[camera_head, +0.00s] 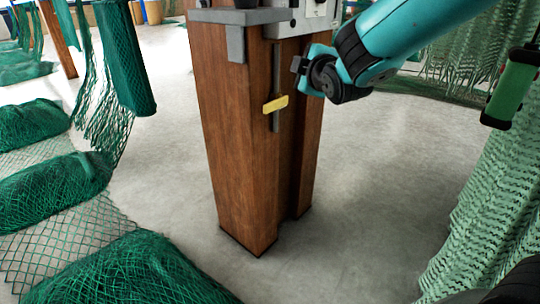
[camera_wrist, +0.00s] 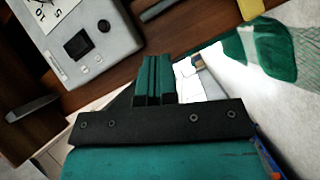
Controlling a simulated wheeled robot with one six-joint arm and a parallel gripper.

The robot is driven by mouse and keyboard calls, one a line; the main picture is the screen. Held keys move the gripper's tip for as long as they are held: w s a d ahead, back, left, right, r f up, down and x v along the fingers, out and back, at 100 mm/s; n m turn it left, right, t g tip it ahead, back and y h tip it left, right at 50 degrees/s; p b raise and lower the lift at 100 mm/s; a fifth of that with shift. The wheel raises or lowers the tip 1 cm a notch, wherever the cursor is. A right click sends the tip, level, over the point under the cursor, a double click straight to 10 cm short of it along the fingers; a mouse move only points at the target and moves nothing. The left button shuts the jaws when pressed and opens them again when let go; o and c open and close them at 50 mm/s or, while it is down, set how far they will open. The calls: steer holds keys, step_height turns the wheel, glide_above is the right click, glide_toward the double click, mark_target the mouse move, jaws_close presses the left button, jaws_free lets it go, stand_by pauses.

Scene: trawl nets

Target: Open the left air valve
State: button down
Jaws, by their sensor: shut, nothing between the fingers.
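A wooden post (camera_head: 232,140) stands in the middle of the head view. A yellow handle (camera_head: 275,104) sits across a grey vertical bar (camera_head: 276,65) on its face. I cannot tell whether this is the left air valve; no other clear valve shows. My gripper (camera_head: 299,65) is just right of the bar's upper part, above the yellow handle and apart from it. In the wrist view my gripper's fingers (camera_wrist: 154,78) are pressed together and empty, near a wooden surface.
A grey panel box (camera_wrist: 110,22) with a dial and dark square is close by in the wrist view. Green nets (camera_head: 55,195) lie on the left; pale green netting (camera_head: 485,190) hangs at right. The floor (camera_head: 370,190) right of the post is clear.

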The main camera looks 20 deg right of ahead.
steer(key=w+d+f+n+t+b, duration=0.1)
steer(key=w+f+n+t+b, duration=0.2)
steer(key=f+b, duration=0.45)
steer(key=w+d+f+n+t+b, duration=0.1)
steer(key=w+f+n+t+b, duration=0.15)
steer(key=f+n+b, duration=0.45)
steer(key=s+a+f+n+y+b, duration=0.1)
steer(key=f+n+y+b, duration=0.6)
steer(key=n, duration=0.2)
steer(key=s+a+f+n+y+b, duration=0.1)
steer(key=a+f+n+y+b, duration=0.1)
steer(key=f+n+y+b, duration=0.5)
steer(key=shift+s+a+f+n+b, duration=0.35)
steer(key=shift+n+b, duration=0.2)
steer(key=shift+n, duration=0.55)
steer(key=shift+d+t, duration=0.1)
steer(key=shift+t, duration=0.15)
